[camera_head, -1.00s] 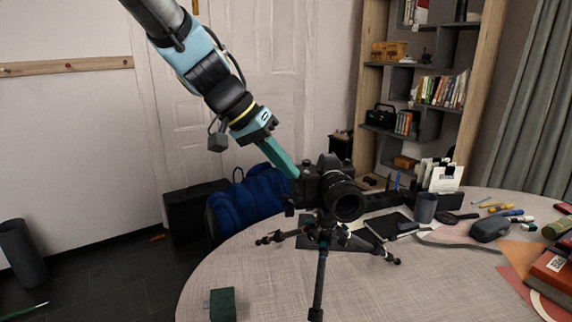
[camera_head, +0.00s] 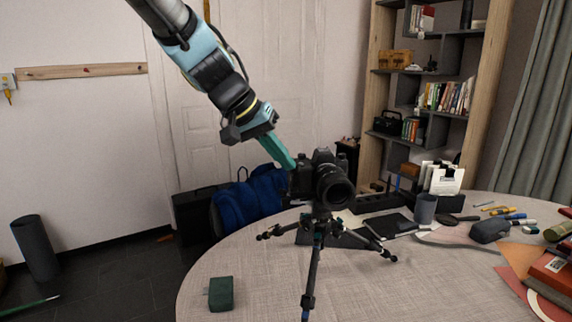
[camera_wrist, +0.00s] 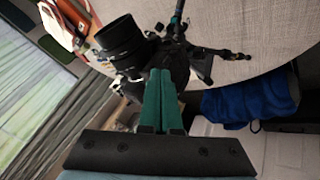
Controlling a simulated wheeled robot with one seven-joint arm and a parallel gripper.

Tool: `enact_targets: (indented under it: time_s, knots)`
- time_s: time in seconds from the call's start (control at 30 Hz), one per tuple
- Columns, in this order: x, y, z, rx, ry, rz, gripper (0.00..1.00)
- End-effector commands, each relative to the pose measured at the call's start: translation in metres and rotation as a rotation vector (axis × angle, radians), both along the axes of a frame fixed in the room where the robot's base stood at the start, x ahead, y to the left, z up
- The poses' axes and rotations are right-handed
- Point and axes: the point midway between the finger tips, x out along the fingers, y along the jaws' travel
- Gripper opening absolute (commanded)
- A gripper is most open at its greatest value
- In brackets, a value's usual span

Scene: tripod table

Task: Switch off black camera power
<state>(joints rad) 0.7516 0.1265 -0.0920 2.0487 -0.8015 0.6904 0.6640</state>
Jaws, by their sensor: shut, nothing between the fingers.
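The black camera (camera_head: 325,178) sits on a small tripod (camera_head: 313,250) on the round table, with its lens facing the front right. My gripper (camera_head: 291,165) has green fingers, shut and empty, reaching down from the upper left. The fingertips are at the top left of the camera body; I cannot tell whether they touch it. In the wrist view the camera (camera_wrist: 130,45) lies just beyond the tips of my gripper (camera_wrist: 160,72). The power switch is too small or hidden to make out.
The round table (camera_head: 255,275) has a small green box (camera_head: 221,294) at the front left. A grey cup (camera_head: 425,208), a dark case (camera_head: 489,231) and books (camera_head: 553,275) are to the right. A blue bag (camera_head: 248,200) is behind. The table's front left is mostly clear.

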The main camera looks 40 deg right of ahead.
Motion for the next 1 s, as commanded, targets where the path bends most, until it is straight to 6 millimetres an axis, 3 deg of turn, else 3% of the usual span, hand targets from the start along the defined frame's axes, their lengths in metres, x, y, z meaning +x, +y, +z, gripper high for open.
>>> enact_targets:
  time_s: [0.2,0.57,1.0]
  knots:
    - [-0.007,-0.001,-0.002,-0.002,-0.001,0.138,0.00]
    - [-0.008,-0.002,0.000,0.000,0.001,0.133,0.00]
    - [0.007,-0.005,-0.001,0.000,0.001,0.133,0.00]
